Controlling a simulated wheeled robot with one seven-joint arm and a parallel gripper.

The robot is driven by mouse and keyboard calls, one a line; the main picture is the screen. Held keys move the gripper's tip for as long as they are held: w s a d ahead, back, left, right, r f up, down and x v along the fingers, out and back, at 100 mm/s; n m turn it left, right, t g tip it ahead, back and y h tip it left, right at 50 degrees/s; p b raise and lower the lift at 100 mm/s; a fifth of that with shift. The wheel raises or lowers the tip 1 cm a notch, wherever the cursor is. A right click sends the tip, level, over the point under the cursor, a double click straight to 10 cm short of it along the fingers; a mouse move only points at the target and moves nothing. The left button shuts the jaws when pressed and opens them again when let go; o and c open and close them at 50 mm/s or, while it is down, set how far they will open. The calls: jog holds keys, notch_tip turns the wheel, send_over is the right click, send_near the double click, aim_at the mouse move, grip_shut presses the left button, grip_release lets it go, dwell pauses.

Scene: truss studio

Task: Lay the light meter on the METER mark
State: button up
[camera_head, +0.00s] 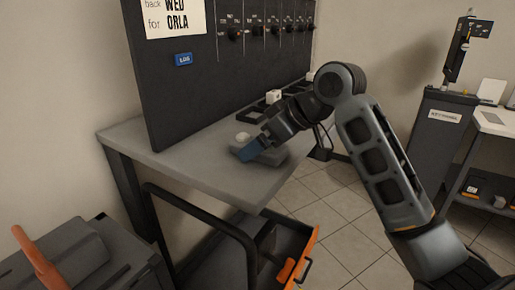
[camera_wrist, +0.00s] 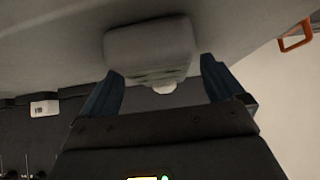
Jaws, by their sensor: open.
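The light meter, a rounded dark grey body (camera_head: 272,157) with a white dome, lies on the grey bench top. It also shows in the wrist view (camera_wrist: 150,42), with the dome toward the black panel. My gripper (camera_head: 251,149) is over the meter and hides part of it. In the wrist view its two blue fingers (camera_wrist: 160,70) are apart, one on each side of the meter. I cannot tell whether they touch it. The METER mark is not visible in either view.
The black panel (camera_head: 215,75) with knobs stands along the bench's back. White blocks (camera_head: 273,97) sit in dark holders at its far end. The near bench top (camera_head: 175,148) is clear. An orange-edged drawer (camera_head: 303,262) is open below. A KEYRING-like labelled cabinet (camera_head: 435,145) stands right.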

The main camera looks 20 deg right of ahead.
jog(key=shift+r, duration=0.1)
jog(key=c, duration=1.3)
